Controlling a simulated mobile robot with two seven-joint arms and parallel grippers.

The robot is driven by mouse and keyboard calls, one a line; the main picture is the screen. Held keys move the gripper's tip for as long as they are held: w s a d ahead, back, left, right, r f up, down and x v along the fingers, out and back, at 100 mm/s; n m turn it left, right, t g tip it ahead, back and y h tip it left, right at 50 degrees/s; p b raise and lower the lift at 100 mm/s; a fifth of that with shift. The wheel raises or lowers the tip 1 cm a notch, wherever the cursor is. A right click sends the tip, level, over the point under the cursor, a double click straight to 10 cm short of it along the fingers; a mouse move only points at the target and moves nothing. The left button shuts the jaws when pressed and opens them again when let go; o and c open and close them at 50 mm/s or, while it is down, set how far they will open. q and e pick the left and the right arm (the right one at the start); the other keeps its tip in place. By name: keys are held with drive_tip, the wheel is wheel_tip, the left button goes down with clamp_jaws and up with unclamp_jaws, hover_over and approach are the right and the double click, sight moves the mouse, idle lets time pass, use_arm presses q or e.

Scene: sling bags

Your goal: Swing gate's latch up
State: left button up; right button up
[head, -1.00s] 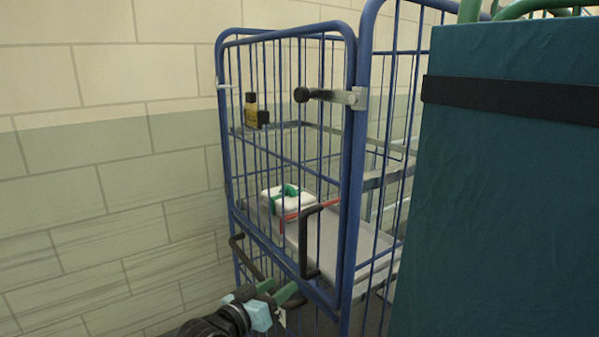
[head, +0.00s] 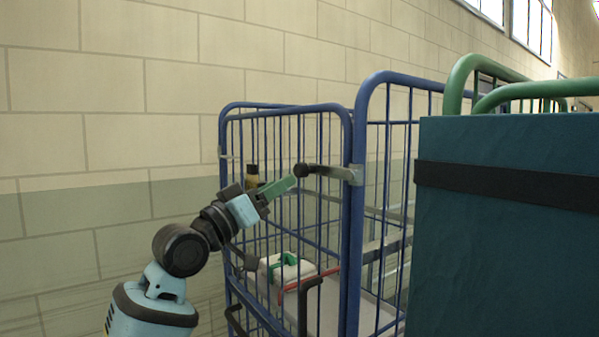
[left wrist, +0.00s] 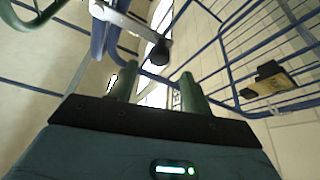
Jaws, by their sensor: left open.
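The gate (head: 282,222) is a blue barred panel on the roll cage. Its latch (head: 345,174) is a grey metal bar with a black knob at its left end, mounted on the upright near the gate's right side. The bar lies roughly level. My left gripper (head: 290,186) is raised in front of the gate, its green fingers just left of and slightly below the knob. In the left wrist view the open fingers (left wrist: 158,84) stand apart, with the latch knob (left wrist: 158,52) beyond their tips. Contact cannot be told. My right gripper is not in view.
A dark teal box with a black band (head: 510,230) fills the right side. A white bundle with a green strap (head: 286,268) sits inside the cage. A small yellow and black item (head: 252,176) is at the gate's left. A block wall (head: 100,150) stands behind.

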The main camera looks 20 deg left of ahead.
sight(297, 173)
use_arm(q)
drive_tip(key=shift+x, duration=3.6)
clamp_jaws()
